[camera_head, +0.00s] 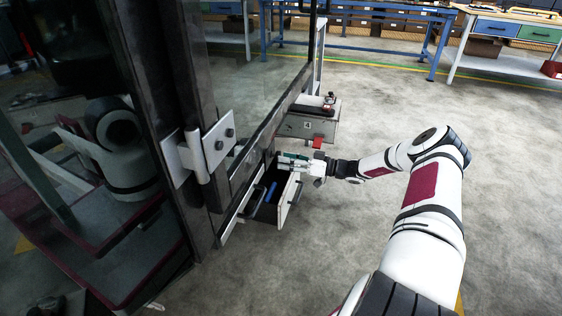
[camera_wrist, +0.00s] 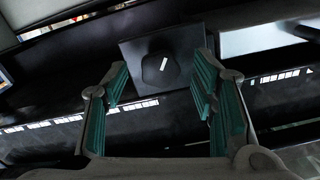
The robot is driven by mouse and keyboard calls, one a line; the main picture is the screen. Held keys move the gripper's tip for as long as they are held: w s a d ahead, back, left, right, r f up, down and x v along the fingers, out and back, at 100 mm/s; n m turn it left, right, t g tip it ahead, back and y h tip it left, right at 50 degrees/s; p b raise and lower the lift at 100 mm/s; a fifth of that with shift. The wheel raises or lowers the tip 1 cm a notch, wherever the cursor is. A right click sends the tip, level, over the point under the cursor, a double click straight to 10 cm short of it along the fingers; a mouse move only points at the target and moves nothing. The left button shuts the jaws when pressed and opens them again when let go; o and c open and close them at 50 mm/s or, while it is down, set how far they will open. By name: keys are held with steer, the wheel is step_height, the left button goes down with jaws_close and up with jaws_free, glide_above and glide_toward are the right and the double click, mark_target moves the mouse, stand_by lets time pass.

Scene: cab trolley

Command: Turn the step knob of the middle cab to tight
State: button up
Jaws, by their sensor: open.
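A dark rounded knob (camera_wrist: 158,69) sits on a square dark plate (camera_wrist: 133,50) in the wrist view. The fingers look apart from the knob; how far is hard to tell. In the head view my gripper (camera_head: 292,162) is beside the cab, above an open drawer. The knob cannot be made out there.
The open drawer (camera_head: 286,205) holds blue items (camera_head: 268,192) below my gripper. A grey box (camera_head: 308,124) with a red part (camera_head: 318,142) sticks out just beyond it. The dark cab frame (camera_head: 200,190) and glass stand at left. Floor at right is clear.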

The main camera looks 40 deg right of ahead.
steer(key=shift+x, duration=1.3)
steer(key=shift+c, duration=0.6)
steer(key=c, duration=1.1)
steer(key=shift+o, duration=0.2)
